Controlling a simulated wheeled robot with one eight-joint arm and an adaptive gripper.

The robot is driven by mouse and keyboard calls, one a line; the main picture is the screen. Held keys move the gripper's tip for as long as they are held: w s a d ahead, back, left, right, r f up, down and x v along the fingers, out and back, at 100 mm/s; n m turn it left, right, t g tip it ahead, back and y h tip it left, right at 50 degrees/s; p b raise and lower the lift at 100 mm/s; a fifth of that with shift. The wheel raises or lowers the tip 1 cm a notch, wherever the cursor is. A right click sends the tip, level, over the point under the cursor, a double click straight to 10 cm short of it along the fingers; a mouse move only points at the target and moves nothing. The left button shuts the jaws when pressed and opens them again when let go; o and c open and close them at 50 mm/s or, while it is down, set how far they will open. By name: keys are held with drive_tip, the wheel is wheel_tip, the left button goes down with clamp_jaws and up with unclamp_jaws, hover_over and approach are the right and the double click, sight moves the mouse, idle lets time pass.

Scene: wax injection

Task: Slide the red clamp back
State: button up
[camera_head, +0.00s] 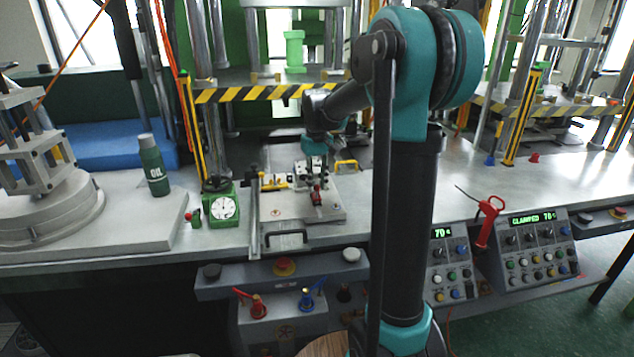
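A small red clamp (316,196) stands on a light metal fixture plate (334,213) at the middle of the workbench. My gripper (314,176) hangs from the teal wrist just above and behind the red clamp, among small white and dark fixture parts. Its fingertips are small and blend with these parts, so I cannot tell whether they are open or shut, or whether they touch the clamp. A yellow-handled part (275,182) lies left of the clamp, and another yellow handle (346,165) is behind it to the right.
A green dial gauge (222,207) and a green oil bottle (153,165) stand left of the fixture. Striped press frames (262,92) rise behind. Control panels (536,250) line the front right; one display reads "CLAMPED". The bench to the right (420,190) is mostly clear.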

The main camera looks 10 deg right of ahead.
clamp_jaws()
drive_tip(key=shift+s, duration=1.7)
drive_tip(key=shift+o, duration=2.1)
unclamp_jaws()
drive_tip(key=shift+r, duration=0.1)
wheel_tip(320, 180, up, 12)
